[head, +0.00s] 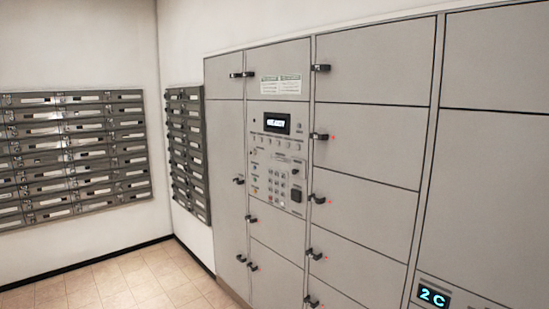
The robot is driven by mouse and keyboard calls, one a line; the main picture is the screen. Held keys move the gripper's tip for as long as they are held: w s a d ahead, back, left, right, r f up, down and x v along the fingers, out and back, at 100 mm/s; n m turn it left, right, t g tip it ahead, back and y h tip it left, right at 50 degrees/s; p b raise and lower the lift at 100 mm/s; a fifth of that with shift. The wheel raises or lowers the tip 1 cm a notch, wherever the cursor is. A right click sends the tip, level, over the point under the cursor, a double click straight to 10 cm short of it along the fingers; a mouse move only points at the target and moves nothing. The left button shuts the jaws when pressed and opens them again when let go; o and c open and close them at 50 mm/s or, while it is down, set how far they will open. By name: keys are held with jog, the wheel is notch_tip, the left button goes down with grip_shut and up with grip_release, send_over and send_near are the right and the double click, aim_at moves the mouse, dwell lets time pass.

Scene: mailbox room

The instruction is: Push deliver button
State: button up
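A grey parcel locker bank fills the right half of the head view. Its control panel (277,155) is set in the locker's second column. The panel has a small lit display (276,123), a row of small buttons under it, a keypad (278,183) and a dark square part (296,195) at lower right. The panel's labels are too small to read, so I cannot tell which button is the deliver button. My gripper is not in view.
Locker doors (370,140) with black handles surround the panel. A display reading "2C" (434,297) sits at the bottom right. Mailboxes (70,155) hang on the left wall, and more mailboxes (187,150) hang near the corner. The tiled floor (120,285) is clear.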

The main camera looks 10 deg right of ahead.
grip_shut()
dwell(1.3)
